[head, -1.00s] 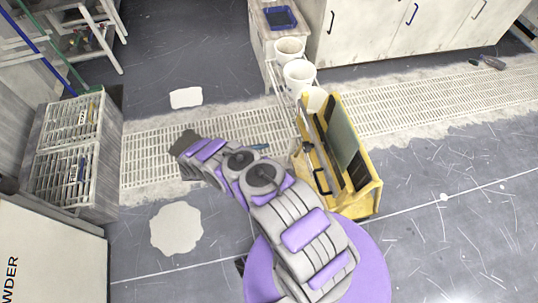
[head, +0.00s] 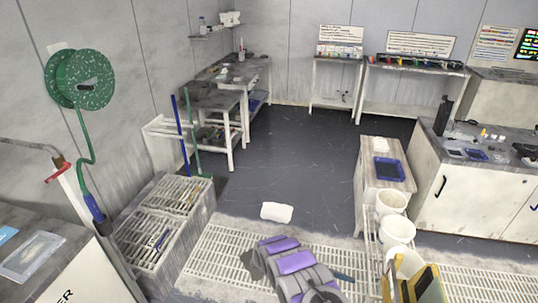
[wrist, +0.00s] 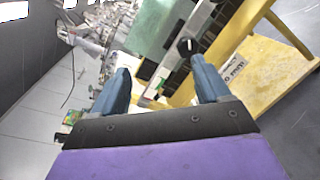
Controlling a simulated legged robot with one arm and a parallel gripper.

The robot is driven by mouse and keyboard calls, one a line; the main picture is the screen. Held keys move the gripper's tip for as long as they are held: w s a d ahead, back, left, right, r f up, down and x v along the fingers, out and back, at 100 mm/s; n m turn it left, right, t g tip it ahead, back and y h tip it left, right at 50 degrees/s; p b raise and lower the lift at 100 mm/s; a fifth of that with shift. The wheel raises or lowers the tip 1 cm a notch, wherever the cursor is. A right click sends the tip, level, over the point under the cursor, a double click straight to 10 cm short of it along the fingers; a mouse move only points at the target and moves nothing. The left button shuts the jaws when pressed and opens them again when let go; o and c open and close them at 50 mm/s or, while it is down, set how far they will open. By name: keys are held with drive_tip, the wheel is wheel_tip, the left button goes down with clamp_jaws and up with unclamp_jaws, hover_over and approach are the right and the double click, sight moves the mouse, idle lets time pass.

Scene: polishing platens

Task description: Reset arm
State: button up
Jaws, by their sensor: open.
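My gripper (wrist: 160,88) shows in the wrist view with its two blue-grey fingers spread apart and nothing between them. Beyond the fingers is a yellow cart (wrist: 262,75) with a greenish panel (wrist: 150,35). In the head view my grey and purple arm reaches up from the bottom centre over the floor grating. The yellow cart (head: 428,285) stands to the right of the arm, cut off by the bottom edge.
White buckets (head: 397,231) stand behind the cart, near a small cabinet with a blue tray (head: 388,168). Slatted crates (head: 152,240) and a green hose reel (head: 80,79) are at left. A white cloth-like piece (head: 276,212) lies on the floor. The dark floor (head: 300,160) behind is mostly clear.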

drive_tip(key=s+r+m+y, duration=0.1)
drive_tip(key=s+r+y, duration=0.15)
drive_tip(key=r, duration=0.55)
drive_tip(key=s+r+m+g+y, duration=0.15)
drive_tip(key=s+r, duration=0.25)
drive_tip(key=r, duration=0.4)
drive_tip(key=s+r+m+t+y, duration=0.1)
drive_tip(key=s+r+y, duration=0.2)
drive_tip(key=r, duration=0.5)
drive_tip(key=s+a+r+t+y, duration=0.1)
drive_tip(key=s+a+r+y, duration=0.2)
drive_tip(key=s, duration=0.4)
drive_tip(key=s+a+r+t+y, duration=0.2)
drive_tip(key=s+a+r, duration=0.1)
drive_tip(key=s, duration=0.5)
drive_tip(key=s+a+r+t+y, duration=0.1)
drive_tip(key=s+a+r+y, duration=0.2)
drive_tip(key=s+a, duration=0.2)
drive_tip(key=s, duration=0.3)
drive_tip(key=shift+s+r+m+t+y, duration=0.2)
drive_tip(key=shift+r+m+t+y, duration=0.1)
drive_tip(key=shift+r+m+t, duration=0.05)
